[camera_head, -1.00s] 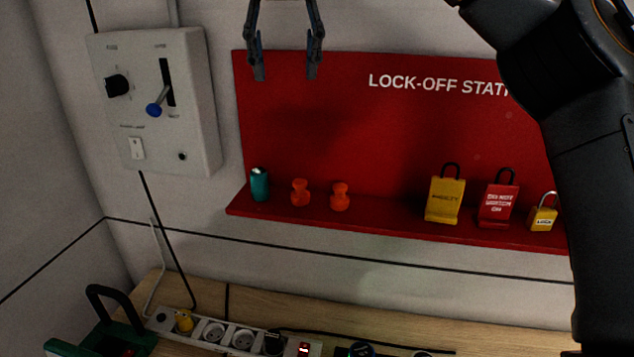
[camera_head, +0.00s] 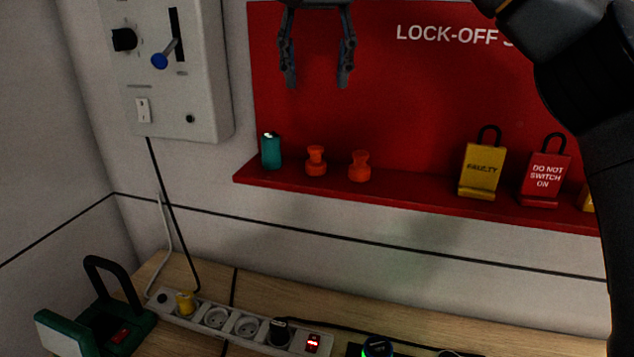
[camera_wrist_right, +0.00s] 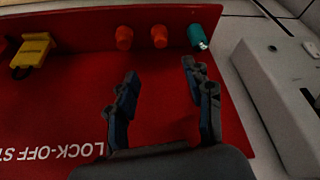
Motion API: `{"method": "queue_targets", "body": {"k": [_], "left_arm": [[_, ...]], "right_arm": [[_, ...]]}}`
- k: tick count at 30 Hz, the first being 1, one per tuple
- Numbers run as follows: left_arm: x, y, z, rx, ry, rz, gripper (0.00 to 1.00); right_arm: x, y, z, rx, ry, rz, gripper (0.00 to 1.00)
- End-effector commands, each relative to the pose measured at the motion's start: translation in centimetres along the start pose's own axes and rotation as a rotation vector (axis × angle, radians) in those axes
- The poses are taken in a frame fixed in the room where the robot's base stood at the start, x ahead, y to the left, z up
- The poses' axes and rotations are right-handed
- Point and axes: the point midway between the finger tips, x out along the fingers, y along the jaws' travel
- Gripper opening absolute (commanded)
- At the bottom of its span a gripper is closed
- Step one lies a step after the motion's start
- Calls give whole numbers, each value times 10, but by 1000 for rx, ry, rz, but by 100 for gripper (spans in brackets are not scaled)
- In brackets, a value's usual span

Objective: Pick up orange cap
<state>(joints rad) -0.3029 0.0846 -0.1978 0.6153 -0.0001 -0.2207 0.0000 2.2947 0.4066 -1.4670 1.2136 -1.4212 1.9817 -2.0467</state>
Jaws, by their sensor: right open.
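Two orange caps stand upright on the ledge of the red lock-off board: the left cap (camera_head: 316,161) and the right cap (camera_head: 359,166). In the right wrist view they also show, as one cap (camera_wrist_right: 159,37) beside the teal cylinder and another cap (camera_wrist_right: 124,38) farther left. My right gripper (camera_head: 317,84) is open and empty, above the two caps and in front of the board. It also shows in the right wrist view (camera_wrist_right: 160,80), with its fingers apart and the caps beyond the fingertips. My left gripper is not in view.
A teal cylinder (camera_head: 271,151) stands left of the caps on the red ledge (camera_head: 410,200). A yellow tag lock (camera_head: 482,168) and a red tag lock (camera_head: 546,175) stand to the right. A grey control box (camera_head: 205,80) is on the wall at left. A power strip (camera_head: 190,317) lies on the bench below.

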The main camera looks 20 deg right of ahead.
Motion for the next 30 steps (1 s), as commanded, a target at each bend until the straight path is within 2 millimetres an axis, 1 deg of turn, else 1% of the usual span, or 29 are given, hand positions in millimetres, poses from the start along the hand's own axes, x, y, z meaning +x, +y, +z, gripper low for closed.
{"method": "queue_targets", "body": {"k": [1,2,5,8,12,15,18,23,28,30], "left_arm": [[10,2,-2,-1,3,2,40],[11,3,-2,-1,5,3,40],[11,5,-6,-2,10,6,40],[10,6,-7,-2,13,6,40],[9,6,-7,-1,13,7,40],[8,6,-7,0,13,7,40],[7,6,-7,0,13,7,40],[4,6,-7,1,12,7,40],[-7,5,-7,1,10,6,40],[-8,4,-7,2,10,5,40]], "right_arm": [[9,0,4,-1,1,0,52],[11,0,4,-1,1,0,52],[19,0,4,0,-1,0,52],[35,0,4,-1,-2,1,52],[63,1,3,-1,-2,2,52],[79,0,3,0,-1,1,52],[90,0,3,-1,0,1,52],[99,1,1,0,-1,1,52],[122,3,-6,-1,-3,3,52],[133,3,-6,-1,-1,2,52]]}}
